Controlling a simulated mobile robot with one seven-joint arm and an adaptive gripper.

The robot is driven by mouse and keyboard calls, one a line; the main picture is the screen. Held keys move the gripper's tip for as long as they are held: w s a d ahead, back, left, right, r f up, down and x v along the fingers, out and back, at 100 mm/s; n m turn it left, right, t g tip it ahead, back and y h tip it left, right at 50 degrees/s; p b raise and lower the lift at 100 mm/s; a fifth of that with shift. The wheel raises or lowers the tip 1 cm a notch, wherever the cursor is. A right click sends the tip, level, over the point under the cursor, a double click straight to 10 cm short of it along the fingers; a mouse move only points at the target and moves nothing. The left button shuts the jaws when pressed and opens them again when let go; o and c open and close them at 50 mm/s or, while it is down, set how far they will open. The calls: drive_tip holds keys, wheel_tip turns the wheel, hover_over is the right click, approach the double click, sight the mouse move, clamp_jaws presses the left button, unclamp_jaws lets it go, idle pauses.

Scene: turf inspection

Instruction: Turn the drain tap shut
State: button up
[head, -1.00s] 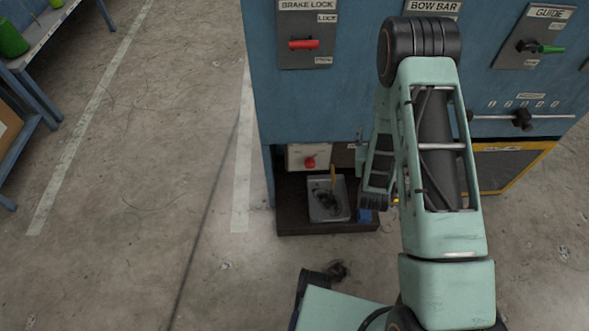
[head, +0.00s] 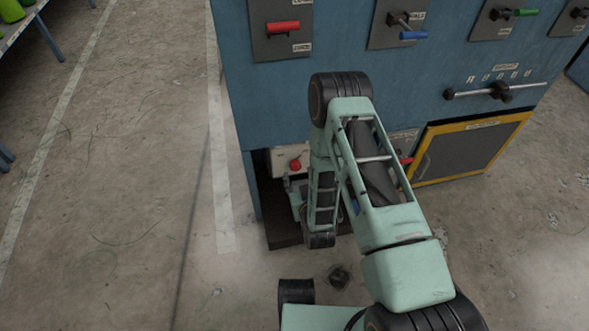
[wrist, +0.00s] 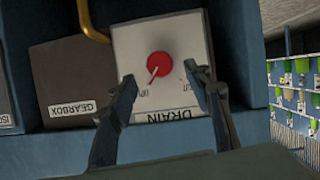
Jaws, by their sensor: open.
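The drain tap is a round red knob (wrist: 158,65) on a pale square panel marked DRAIN, which appears upside down in the wrist view. I cannot tell how far the fingertips are from the panel. In the head view the red knob (head: 295,165) shows low on the blue machine, left of my arm; my fingers are not clear there.
A dark GEARBOX panel (wrist: 75,80) and a yellow pipe (wrist: 93,22) are left of the drain panel in the wrist view. The blue machine (head: 350,70) carries other levers above. A yellow-framed hatch (head: 470,150) is at right. The floor at left is clear.

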sight(296, 168)
drive_tip(key=b+x, duration=0.1)
drive_tip(key=x, duration=0.5)
drive_tip(key=shift+w+a+b, duration=0.1)
drive_tip(key=shift+w+b, duration=0.15)
drive_tip(key=shift+b, duration=0.1)
drive_tip(key=c, duration=1.1)
drive_tip(key=shift+c, duration=0.2)
